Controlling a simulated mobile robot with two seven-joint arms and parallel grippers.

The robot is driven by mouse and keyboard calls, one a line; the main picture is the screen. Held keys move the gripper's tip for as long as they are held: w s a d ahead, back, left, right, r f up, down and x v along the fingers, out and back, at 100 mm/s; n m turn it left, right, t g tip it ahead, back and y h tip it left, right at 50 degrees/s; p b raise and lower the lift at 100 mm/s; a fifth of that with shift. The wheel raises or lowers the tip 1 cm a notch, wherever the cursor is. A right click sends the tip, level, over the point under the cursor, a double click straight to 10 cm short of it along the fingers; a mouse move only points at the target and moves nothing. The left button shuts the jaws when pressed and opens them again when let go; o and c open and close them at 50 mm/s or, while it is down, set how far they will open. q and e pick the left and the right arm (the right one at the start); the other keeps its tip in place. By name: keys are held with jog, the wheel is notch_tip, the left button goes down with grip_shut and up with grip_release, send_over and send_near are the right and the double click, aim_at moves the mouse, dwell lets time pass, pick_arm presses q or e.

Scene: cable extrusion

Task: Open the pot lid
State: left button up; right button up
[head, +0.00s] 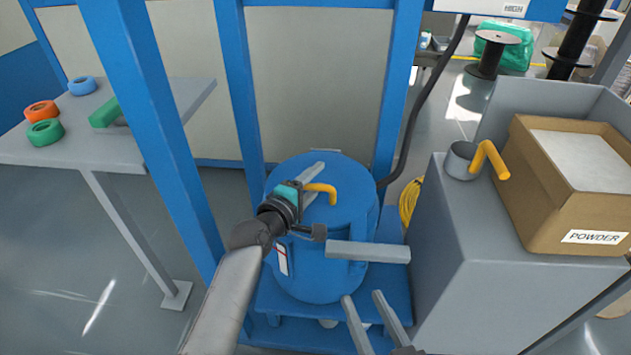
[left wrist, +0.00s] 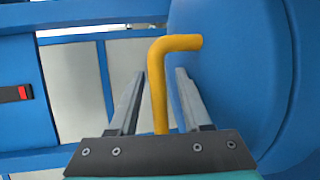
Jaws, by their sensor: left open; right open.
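The blue pot (head: 312,272) stands in the centre of the head view, its round lid (head: 352,185) on top and seemingly closed. A bent yellow handle (head: 326,188) sits on the lid; it also shows in the left wrist view (left wrist: 158,90). My left gripper (head: 318,181) is at the lid, open. In the left wrist view its two fingers (left wrist: 157,74) lie on either side of the handle, with gaps showing. My right gripper (head: 361,297) is open and empty, low in front of the pot; only its fingers show well.
A grey horizontal bar (head: 367,252) crosses the pot's front. Blue frame posts (head: 243,80) stand behind and left. At right, a grey cabinet (head: 440,260) bears a metal cup (head: 461,162) with a yellow handle and a powder box (head: 560,200). A table (head: 80,150) with coloured rings is at left.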

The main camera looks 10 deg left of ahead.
pick_arm(q)
jog(key=shift+w, duration=0.1)
dwell(0.3)
grip_shut()
dwell(1.2)
